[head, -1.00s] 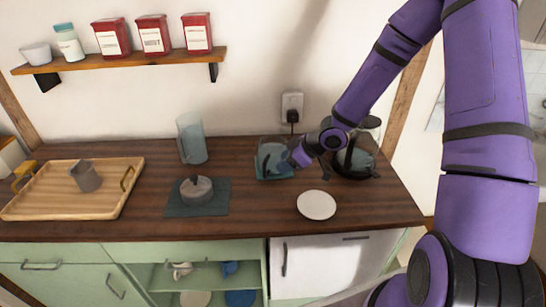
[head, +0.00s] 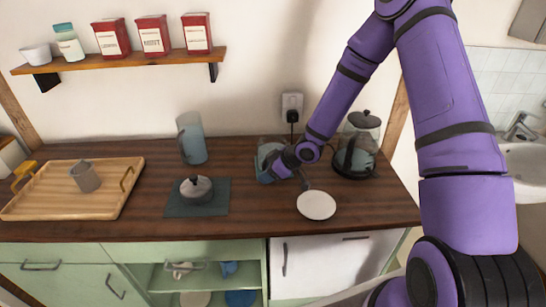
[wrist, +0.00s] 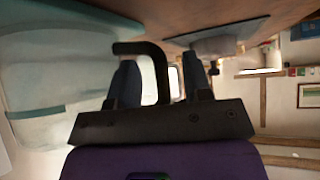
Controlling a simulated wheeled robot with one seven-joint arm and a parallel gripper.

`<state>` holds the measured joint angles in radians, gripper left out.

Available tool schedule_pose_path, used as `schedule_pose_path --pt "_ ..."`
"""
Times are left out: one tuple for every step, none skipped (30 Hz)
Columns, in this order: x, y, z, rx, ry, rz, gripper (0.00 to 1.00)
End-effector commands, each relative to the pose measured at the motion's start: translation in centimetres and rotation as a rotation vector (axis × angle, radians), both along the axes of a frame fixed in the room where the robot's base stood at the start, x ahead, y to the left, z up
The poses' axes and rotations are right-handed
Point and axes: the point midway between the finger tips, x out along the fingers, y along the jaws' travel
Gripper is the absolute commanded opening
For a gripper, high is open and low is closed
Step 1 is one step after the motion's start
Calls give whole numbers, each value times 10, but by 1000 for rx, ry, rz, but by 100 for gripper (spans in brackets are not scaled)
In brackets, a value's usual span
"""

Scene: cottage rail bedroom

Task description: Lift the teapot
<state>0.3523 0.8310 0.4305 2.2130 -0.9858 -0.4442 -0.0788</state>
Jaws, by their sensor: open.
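The teapot looks to be a teal, see-through glass pot (head: 266,150) standing on the wooden counter, partly hidden behind my gripper (head: 284,181) in the head view. In the wrist view its glass body (wrist: 50,75) fills the left side, and its dark angular handle (wrist: 160,75) runs between my two fingers. My gripper (wrist: 160,80) is open, with one finger on each side of the handle. I see a gap on the right side of the handle; whether the left finger touches it I cannot tell.
A white plate (head: 316,205) lies just right of my gripper. A glass kettle (head: 357,148) stands behind on the right. A grey lidded pot (head: 196,189) sits on a dark mat (head: 182,209) to the left, with a glass pitcher (head: 192,140) behind it. A wooden tray (head: 95,205) is far left.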

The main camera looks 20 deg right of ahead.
Motion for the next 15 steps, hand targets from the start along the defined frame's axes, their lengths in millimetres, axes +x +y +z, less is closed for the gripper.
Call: schedule_pose_path --pt "0 0 0 0 0 0 45" --pt "0 0 0 0 0 0 45" --pt "0 0 0 0 0 0 45" --pt "0 0 0 0 0 0 41" --pt "0 0 0 0 0 0 34" --pt "0 0 0 0 0 0 25" --pt "0 0 0 0 0 0 18" --pt "0 0 0 0 0 0 11" --pt "0 0 0 0 0 0 2" --pt "0 0 0 0 0 0 0" --pt "0 0 0 0 0 0 0" --pt "0 0 0 0 1 1 0" --pt "0 0 0 0 2 0 0" --pt "0 0 0 0 2 0 0" --pt "0 0 0 0 2 0 0"
